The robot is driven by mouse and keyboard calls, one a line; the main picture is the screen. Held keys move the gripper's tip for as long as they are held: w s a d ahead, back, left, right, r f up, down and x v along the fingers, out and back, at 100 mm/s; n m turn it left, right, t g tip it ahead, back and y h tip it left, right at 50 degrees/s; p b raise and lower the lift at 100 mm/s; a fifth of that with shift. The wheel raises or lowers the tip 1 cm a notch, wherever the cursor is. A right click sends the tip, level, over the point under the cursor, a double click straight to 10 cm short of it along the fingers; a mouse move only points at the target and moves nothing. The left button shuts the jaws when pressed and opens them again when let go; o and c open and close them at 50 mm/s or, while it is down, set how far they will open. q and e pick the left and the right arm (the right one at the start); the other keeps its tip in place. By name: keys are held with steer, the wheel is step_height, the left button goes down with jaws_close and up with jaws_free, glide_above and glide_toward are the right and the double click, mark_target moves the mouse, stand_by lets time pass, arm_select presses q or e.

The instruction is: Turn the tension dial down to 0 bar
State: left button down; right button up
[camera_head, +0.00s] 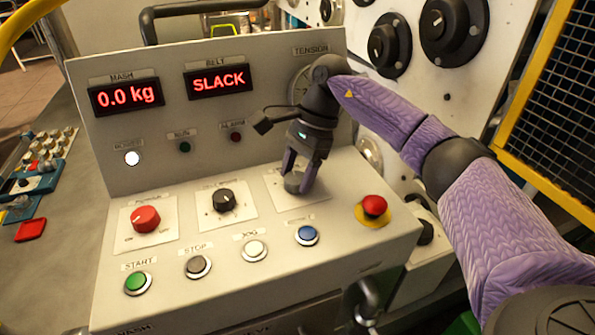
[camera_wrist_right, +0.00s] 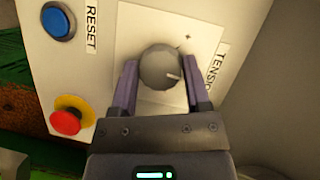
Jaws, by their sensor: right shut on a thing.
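The tension dial is a round grey knob (camera_head: 295,183) on a white plate on the sloped panel, at the right of the knob row. In the right wrist view the knob (camera_wrist_right: 160,67) shows a pale pointer line toward the right, near the TENSION label (camera_wrist_right: 217,75). My right gripper (camera_head: 300,174) points down at it, a finger on each side, shut on the knob. The gripper also shows in the right wrist view (camera_wrist_right: 160,75). The round tension gauge (camera_head: 301,85) is mostly hidden behind my right wrist. My left gripper is not in view.
The BELT display (camera_head: 218,81) reads SLACK and the MASH display (camera_head: 126,95) reads 0.0 kg. A red mushroom button (camera_head: 374,205) and blue RESET button (camera_head: 307,235) are close to my right gripper. A red knob (camera_head: 145,218) and black knob (camera_head: 223,200) sit left.

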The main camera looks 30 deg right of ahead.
steer(key=o, duration=1.3)
steer(key=p+v, duration=0.1)
steer(key=v, duration=0.9)
steer(key=shift+w+p, duration=0.1)
steer(key=shift+p, duration=0.3)
